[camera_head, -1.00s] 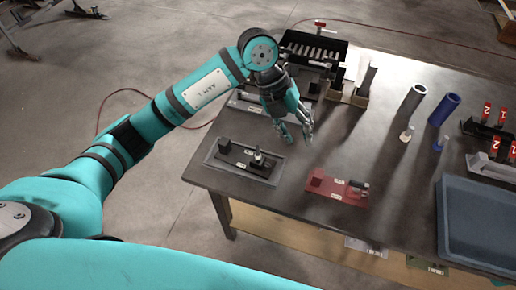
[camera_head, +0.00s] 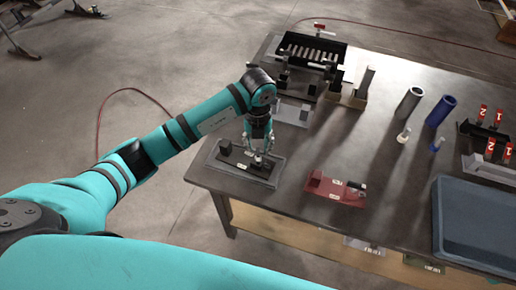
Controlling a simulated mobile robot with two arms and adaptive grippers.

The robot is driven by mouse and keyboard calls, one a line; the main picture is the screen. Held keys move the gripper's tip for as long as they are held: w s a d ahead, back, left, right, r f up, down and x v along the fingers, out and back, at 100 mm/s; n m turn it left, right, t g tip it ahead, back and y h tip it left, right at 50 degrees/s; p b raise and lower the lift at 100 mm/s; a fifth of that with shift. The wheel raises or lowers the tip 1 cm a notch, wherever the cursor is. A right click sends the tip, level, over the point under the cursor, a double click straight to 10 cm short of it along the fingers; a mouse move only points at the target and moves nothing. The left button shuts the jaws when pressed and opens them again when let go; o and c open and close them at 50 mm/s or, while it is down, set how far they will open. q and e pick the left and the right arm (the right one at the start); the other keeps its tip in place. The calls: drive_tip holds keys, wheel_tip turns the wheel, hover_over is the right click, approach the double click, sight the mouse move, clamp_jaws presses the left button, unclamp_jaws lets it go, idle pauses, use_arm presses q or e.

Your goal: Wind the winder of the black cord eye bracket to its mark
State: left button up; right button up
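The black cord eye bracket (camera_head: 228,150) lies on a grey plate (camera_head: 218,165) at the table's front left corner, with an upright block at its left end and small white labels. Its winder, toward the right end, is mostly hidden by my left gripper. My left gripper (camera_head: 258,160) points down over the winder, its fingertips close around or beside it. I cannot tell whether the fingers touch or grip it. The mark cannot be made out. My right gripper is not in view.
A red bracket (camera_head: 325,187) lies to the right of the black one. Behind stand a black rack (camera_head: 310,42), a grey tube (camera_head: 408,100) and a blue tube (camera_head: 442,110). A blue-grey tray (camera_head: 480,215) is at the right. The table between is clear.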

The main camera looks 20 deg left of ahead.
sight(258, 154)
use_arm(q)
drive_tip(key=shift+f+p, duration=0.3)
drive_tip(key=shift+f, duration=1.9)
drive_tip(key=shift+c, duration=0.3)
clamp_jaws()
